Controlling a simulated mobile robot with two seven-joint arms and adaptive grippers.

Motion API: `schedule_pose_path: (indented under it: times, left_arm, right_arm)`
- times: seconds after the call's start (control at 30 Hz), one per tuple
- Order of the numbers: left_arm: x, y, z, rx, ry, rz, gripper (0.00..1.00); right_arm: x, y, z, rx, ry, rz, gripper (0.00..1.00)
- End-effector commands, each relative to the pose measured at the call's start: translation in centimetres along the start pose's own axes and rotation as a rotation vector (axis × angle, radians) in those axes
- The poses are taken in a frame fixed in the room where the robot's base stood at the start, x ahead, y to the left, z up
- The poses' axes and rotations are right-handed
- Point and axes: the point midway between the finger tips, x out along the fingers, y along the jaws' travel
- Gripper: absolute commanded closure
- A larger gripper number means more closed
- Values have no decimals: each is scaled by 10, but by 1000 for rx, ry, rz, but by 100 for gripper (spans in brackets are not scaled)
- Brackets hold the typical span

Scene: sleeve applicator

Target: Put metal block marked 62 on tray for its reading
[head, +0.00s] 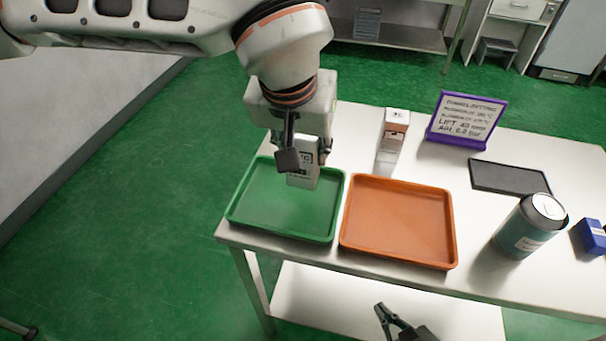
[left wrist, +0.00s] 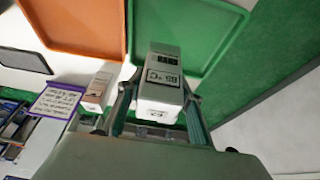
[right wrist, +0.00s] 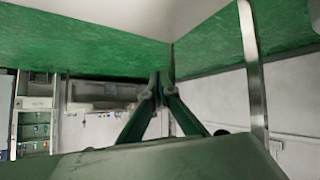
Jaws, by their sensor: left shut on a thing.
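My left gripper (head: 303,150) is shut on a pale metal block (head: 304,172), held upright over the green tray (head: 256,219). In the left wrist view the block (left wrist: 162,85) sits between the fingers, with dark print ending in °C; I cannot read its number for certain. Whether its base touches the tray is unclear. A second pale block (head: 397,118) with a brown band stands behind the orange tray (head: 400,225). The orange tray is empty. My right gripper (head: 392,318) is low at the table's front; in the right wrist view its fingers (right wrist: 162,82) meet, empty.
A purple-framed sign (head: 467,120) stands at the back of the white table. A dark flat pad (head: 509,177), a grey-teal can (head: 528,226) and a blue item (head: 592,236) are on the right. A lower shelf (head: 320,300) lies under the tabletop.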

Motion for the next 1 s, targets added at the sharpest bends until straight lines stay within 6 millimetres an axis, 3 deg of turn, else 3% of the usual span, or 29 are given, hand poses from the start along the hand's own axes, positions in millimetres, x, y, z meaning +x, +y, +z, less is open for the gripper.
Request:
schedule_pose_path:
  times: [0.1,0.33,0.6,0.97,1.0]
  left_arm:
    - [14,1,5,1,1,2,100]
    - [26,0,10,1,2,2,100]
    - [59,0,24,1,1,2,100]
    - [61,0,24,0,4,1,100]
    - [61,0,25,0,2,0,57]
  right_arm:
    - [1,1,3,-2,-4,2,100]
    - [1,2,1,-3,-1,4,100]
    - [3,2,4,-5,-1,5,100]
    - [3,2,4,-7,-1,6,100]
    - [3,2,3,-7,-1,6,100]
